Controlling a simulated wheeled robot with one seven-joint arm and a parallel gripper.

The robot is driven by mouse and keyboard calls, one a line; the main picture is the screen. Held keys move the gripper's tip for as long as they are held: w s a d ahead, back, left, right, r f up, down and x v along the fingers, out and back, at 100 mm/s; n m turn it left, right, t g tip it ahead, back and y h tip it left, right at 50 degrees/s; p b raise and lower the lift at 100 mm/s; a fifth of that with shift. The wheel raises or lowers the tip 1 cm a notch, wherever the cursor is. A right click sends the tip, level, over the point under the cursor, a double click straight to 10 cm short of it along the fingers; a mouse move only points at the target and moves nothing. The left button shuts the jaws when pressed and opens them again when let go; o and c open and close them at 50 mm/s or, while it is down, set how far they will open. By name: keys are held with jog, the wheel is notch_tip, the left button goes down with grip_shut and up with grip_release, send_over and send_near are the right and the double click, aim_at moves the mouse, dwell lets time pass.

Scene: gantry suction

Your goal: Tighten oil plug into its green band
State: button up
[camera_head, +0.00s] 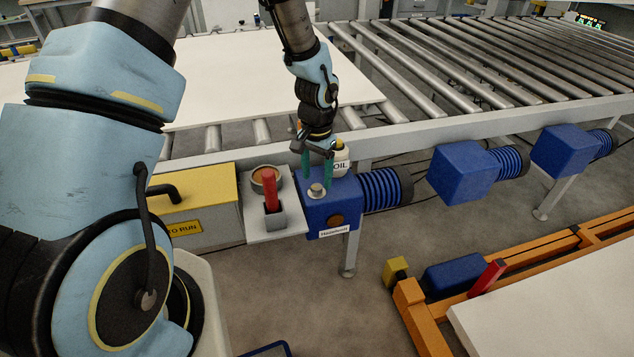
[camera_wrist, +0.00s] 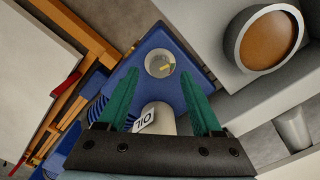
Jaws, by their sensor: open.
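The oil plug (camera_head: 317,190) is a small pale metal cap on top of the near blue gearbox (camera_head: 318,215). In the wrist view the plug (camera_wrist: 158,66) is round and grey with a small yellowish mark on its face. I cannot make out a green band for certain. My gripper (camera_head: 317,182) points down over the gearbox with its two green fingers apart and empty. In the wrist view my gripper (camera_wrist: 160,76) has its fingertips either side of the plug's line, seemingly above it. I cannot tell whether they touch it.
A white oil bottle (camera_head: 341,162) stands just behind the gripper. To the left are a red-handled tool (camera_head: 270,190) in a grey holder, a brown-filled cup (camera_head: 266,177) and a yellow-topped box (camera_head: 198,190). The roller conveyor (camera_head: 450,120) runs behind. An orange frame (camera_head: 415,310) stands right.

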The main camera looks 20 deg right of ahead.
aim_at(317, 186)
notch_tip(317, 186, up, 8)
jog(key=b, duration=0.1)
dwell(0.4)
